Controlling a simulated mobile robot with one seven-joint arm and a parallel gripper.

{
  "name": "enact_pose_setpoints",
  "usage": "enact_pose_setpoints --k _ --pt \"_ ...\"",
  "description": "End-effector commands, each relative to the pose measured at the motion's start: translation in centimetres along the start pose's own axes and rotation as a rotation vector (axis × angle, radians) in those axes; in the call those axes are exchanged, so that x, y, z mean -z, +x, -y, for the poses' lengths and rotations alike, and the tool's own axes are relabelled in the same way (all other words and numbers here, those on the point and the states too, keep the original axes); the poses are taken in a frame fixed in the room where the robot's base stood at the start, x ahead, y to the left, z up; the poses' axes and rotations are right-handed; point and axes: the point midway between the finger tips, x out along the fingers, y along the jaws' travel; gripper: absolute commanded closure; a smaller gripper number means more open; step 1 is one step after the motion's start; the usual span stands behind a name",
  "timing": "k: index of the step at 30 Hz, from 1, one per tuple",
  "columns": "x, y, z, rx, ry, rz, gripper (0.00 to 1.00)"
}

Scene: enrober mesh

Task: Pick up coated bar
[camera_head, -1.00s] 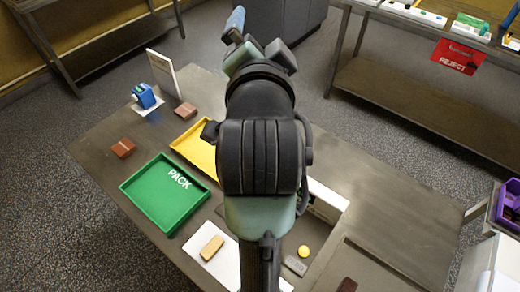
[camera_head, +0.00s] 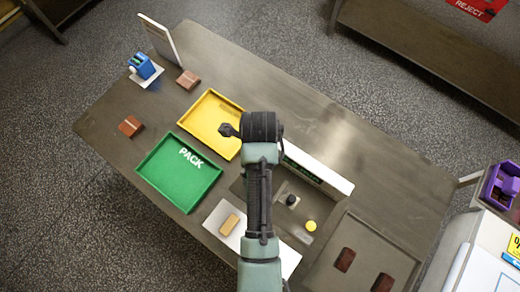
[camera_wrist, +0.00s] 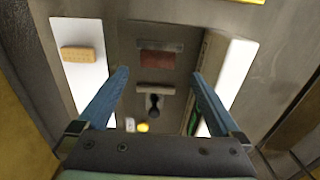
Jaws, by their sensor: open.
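My gripper (camera_wrist: 160,73) is open and empty, with its two blue fingers spread apart in the wrist view. A reddish-brown bar (camera_wrist: 160,58) lies in a grey recess, between and beyond the fingertips; my arm hides it in the head view. Other brown bars lie on the table at the left (camera_head: 131,126), near the blue device (camera_head: 188,80), and on a panel at the lower right (camera_head: 345,260) (camera_head: 382,283). I cannot tell which one the task means. A tan bar (camera_head: 230,223) lies on a white board (camera_head: 285,262).
The green PACK tray (camera_head: 160,186) and yellow tray (camera_head: 190,125) look empty where visible. A black knob (camera_head: 291,200) and yellow button (camera_head: 311,226) stand near the recess. A low white wall (camera_head: 325,174) borders it. A blue device (camera_head: 145,68) and upright panel (camera_head: 158,40) stand at the back left.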

Motion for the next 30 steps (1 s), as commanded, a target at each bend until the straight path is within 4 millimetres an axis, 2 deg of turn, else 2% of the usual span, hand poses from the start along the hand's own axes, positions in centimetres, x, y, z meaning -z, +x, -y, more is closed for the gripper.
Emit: enact_pose_setpoints --k 3,11,19,29,30 --pt "0.0 1.6 0.0 -0.001 -0.001 -0.001 0.0" --pt "0.3 3.4 -0.2 -0.002 -0.002 -0.001 0.0" --pt "0.5 6.9 -0.5 0.0 -0.003 0.0 0.0" --pt "0.5 7.5 -0.4 0.003 -0.003 0.002 0.0" --pt "0.5 7.5 -0.4 0.003 -0.003 0.002 0.05"
